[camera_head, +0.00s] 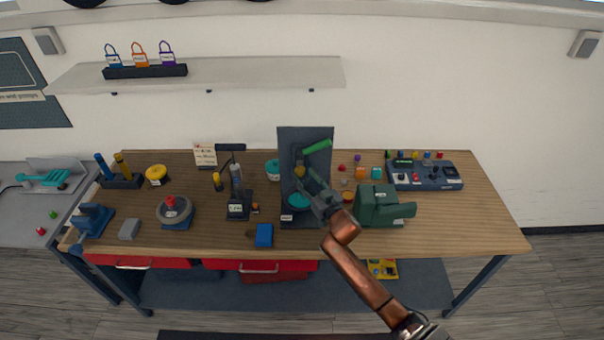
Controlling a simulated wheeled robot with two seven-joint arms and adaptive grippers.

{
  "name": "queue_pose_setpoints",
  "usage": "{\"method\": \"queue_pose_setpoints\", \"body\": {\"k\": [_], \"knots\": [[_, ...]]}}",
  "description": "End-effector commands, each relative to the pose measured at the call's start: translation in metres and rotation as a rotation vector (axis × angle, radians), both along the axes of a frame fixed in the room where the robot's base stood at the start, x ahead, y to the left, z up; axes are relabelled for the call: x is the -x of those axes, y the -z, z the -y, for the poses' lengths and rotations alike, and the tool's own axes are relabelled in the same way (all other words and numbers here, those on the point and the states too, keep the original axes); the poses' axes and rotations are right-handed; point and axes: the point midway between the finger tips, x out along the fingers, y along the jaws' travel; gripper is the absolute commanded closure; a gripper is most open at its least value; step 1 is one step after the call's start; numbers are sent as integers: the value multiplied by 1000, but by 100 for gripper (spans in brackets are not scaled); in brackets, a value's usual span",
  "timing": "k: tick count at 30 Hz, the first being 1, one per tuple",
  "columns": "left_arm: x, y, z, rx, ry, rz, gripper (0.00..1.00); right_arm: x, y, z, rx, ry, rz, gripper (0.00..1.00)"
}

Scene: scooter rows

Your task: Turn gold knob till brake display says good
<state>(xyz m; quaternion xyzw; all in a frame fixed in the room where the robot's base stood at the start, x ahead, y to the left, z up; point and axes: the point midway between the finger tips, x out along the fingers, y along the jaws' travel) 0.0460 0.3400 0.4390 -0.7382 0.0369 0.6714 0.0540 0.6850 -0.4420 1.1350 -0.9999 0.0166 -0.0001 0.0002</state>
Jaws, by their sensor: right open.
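A dark upright panel (292,139) stands on the wooden bench near the middle. It carries a green handle (318,146), a gold knob (299,171) and a teal disc (298,200). A small white label (287,217) is at its foot; its text is too small to read. My right gripper (305,180) reaches in from the lower right and is open at the gold knob. I cannot tell whether the fingers touch the knob. The gripper hides part of the panel. I cannot make out a brake display reading. My left gripper is not in view.
A green vise (378,207) stands close right of my right gripper. A dark stand (237,203) is to the left, with a blue block (264,235) in front. A control box (425,175) is at the back right. The bench's right end is clear.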

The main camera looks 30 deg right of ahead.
Motion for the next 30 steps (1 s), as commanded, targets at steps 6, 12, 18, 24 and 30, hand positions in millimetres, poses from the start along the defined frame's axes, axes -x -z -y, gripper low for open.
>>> {"method": "queue_pose_setpoints", "body": {"k": [6,12,18,24,30], "knots": [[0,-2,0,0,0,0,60,-23,0,0,0,0,0,56],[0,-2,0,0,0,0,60,-26,1,1,0,0,-1,56],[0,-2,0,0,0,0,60,-26,1,1,0,0,-1,60],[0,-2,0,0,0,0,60,-25,1,1,0,0,-1,74],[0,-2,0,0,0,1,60,-25,1,1,0,0,-1,88]]}}
